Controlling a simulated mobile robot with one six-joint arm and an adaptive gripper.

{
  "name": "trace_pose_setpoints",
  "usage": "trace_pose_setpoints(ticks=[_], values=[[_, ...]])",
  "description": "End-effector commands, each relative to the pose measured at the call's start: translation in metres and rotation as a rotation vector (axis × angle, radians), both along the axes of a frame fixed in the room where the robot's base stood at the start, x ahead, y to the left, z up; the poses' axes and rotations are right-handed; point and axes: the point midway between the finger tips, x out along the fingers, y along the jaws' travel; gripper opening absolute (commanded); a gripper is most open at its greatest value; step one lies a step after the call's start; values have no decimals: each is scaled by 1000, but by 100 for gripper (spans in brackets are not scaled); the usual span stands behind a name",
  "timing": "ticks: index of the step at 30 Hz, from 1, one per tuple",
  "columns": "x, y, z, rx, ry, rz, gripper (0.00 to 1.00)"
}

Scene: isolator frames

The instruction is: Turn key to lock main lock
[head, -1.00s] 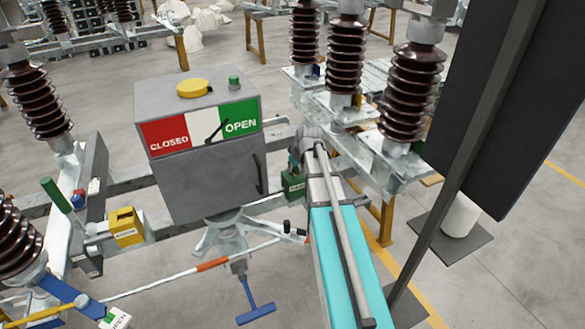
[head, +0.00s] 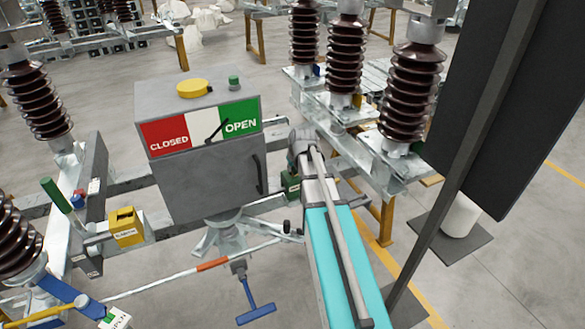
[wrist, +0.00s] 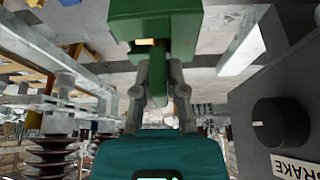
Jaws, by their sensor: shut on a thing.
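The main lock, a green box (head: 291,187), sits at the lower right side of the grey cabinet (head: 205,180) in the head view, partly hidden by my arm. In the wrist view the green lock body (wrist: 155,35) fills the top middle, with a small yellowish opening in its face. My gripper (wrist: 158,72) is just below it, its two fingers shut on a narrow green piece, the key (wrist: 157,88), close under the lock. Whether the key is fully seated, and its turn angle, I cannot tell. In the head view my fingers are hidden behind my wrist.
The cabinet carries a CLOSED/OPEN plate (head: 205,128) with a dark pointer near the green side. A dark box with a black knob (wrist: 272,124) and a BRAKE label stands close at right in the wrist view. Brown insulators (head: 410,95) and steel beams flank my arm.

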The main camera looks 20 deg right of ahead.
Motion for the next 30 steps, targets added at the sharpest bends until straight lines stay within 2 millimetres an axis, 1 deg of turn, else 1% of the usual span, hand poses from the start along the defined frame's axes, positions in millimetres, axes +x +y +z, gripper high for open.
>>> trace_pose_setpoints(ticks=[3, 14, 24, 30], values=[[0, 0, 0, 1, 0, -27, 0], [0, 0, 0, 1, 0, -39, 0], [0, 0, 0, 0, 1, -197, 0], [0, 0, 0, 1, 0, -234, 0]])
